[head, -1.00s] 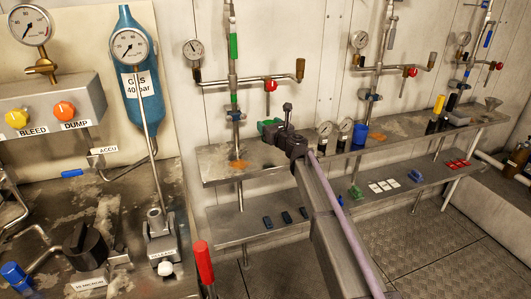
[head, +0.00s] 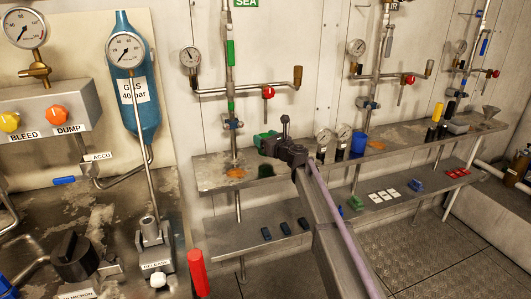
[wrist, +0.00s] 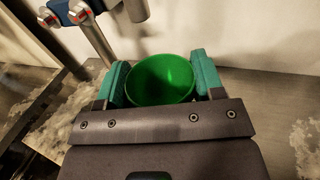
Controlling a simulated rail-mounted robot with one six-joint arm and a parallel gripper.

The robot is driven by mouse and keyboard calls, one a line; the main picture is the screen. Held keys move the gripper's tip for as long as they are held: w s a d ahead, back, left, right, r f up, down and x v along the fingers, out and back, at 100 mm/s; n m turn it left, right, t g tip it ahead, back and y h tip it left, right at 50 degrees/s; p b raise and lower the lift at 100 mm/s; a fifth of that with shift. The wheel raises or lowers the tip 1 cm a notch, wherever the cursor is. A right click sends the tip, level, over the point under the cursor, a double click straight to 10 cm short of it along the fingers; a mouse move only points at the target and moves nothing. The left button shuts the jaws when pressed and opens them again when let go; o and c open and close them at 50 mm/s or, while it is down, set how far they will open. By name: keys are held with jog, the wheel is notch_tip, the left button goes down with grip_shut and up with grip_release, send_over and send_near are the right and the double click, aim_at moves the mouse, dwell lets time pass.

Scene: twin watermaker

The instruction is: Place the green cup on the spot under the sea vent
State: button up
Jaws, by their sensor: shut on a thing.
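The green cup (head: 262,140) is between the fingers of my gripper (head: 268,143), which is shut on it. In the wrist view the cup (wrist: 161,80) stands between two teal finger pads, its open mouth towards the camera. In the head view my gripper hides much of it. It appears to be above the shelf, over a dark patch like a shadow. The sea vent pipe (head: 230,75), with green bands and a SEA sign (head: 245,3) above, is left of the cup. Below its lower end is an orange spot (head: 236,172) on the shelf, left of and below the cup.
The lower shelf carries small dark blocks (head: 284,229) and white cards (head: 382,196). A red-handled lever (head: 198,272) rises in front.

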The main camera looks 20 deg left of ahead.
notch_tip(320, 180, down, 3)
jog(key=shift+f+b, duration=0.2)
jog(key=shift+b, duration=0.75)
jog(key=shift+r, duration=0.3)
jog(key=shift+f, duration=0.1)
jog(key=o, duration=0.5)
jog(key=shift+f, duration=0.1)
jog(key=o, duration=0.5)
jog(key=shift+c, duration=0.2)
